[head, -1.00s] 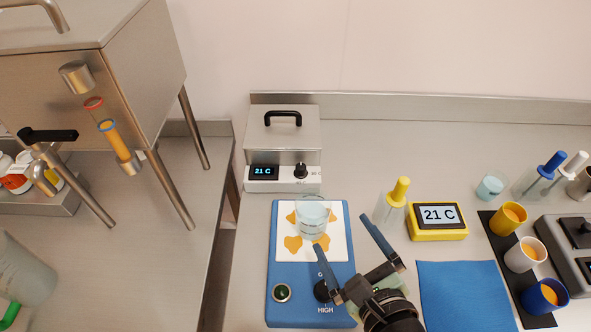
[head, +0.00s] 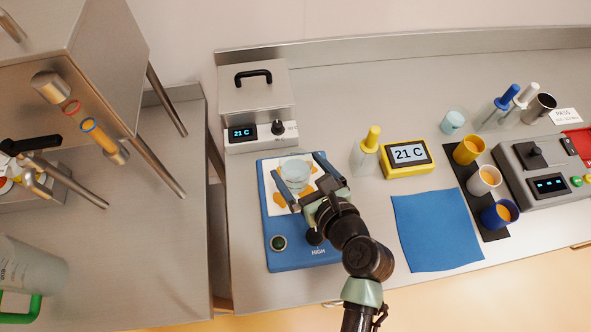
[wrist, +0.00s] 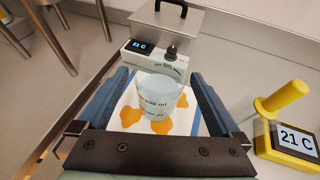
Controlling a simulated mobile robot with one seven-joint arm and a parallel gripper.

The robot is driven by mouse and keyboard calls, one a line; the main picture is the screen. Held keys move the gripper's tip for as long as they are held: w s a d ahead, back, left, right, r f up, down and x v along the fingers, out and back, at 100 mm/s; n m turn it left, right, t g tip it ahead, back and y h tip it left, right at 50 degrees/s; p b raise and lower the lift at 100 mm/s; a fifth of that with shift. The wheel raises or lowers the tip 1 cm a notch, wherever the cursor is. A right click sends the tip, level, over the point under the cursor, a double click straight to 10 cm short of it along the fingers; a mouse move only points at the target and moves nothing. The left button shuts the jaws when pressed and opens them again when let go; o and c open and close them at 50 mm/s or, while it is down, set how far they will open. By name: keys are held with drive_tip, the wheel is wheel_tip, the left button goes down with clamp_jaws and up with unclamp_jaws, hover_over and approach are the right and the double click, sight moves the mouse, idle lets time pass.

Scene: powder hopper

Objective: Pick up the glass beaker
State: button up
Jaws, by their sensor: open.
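The glass beaker (head: 295,174) stands upright on the white, orange-blotched top (head: 277,201) of a blue hotplate (head: 292,250). It holds a pale blue liquid. My gripper (head: 304,178) is open, with one finger to the left of the beaker and the other to its right. In the wrist view the beaker (wrist: 157,97) shows between the two blue-grey fingers, ahead of the dark palm bar. I see a gap on each side, so the fingers do not appear to touch it.
A grey bath with a black handle (head: 255,95) stands just behind the hotplate. A yellow-capped bottle (head: 366,155) and a yellow thermometer (head: 408,158) are close on the right. A blue mat (head: 436,229) lies at front right. The steel hopper (head: 90,60) stands left, beyond a gap.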

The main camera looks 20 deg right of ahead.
sight(289, 153)
drive_tip(key=shift+w, duration=0.45)
drive_tip(key=p+x, duration=0.1)
drive_tip(key=x, duration=0.3)
drive_tip(key=shift+w+r, duration=0.15)
drive_tip(key=shift+w, duration=0.05)
drive_tip(key=c, duration=1.4)
drive_tip(key=shift+c, duration=0.3)
drive_tip(key=shift+r, duration=0.2)
